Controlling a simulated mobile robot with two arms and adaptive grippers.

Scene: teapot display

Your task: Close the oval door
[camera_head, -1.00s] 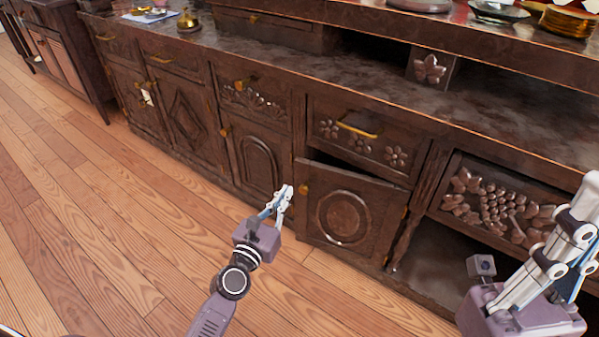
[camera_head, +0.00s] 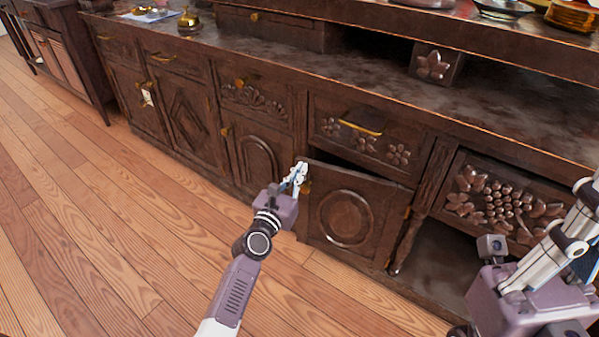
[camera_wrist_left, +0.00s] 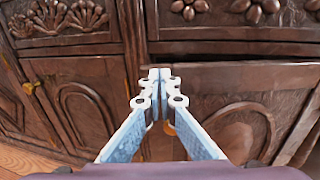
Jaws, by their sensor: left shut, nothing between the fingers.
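The oval door (camera_head: 343,217) is the dark wooden door with a round carved ring, below a flower-carved drawer. It stands ajar, with a dark gap along its top edge. It also shows on the right in the left wrist view (camera_wrist_left: 240,108). My left gripper (camera_head: 299,168) is shut and empty at the upper left edge of this door, in front of its knob, which it partly hides. In the left wrist view its fingertips (camera_wrist_left: 160,75) are together before the door's upper left edge; I cannot tell whether they touch. My right gripper (camera_head: 570,235) is partly cut off at the right edge.
The flower-carved drawer with a brass handle (camera_head: 360,128) is just above the door. A closed arched door (camera_head: 260,162) stands to its left. An open compartment (camera_head: 440,275) lies to its right, under a grape-carved panel (camera_head: 505,195). The wooden floor (camera_head: 110,230) in front is clear.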

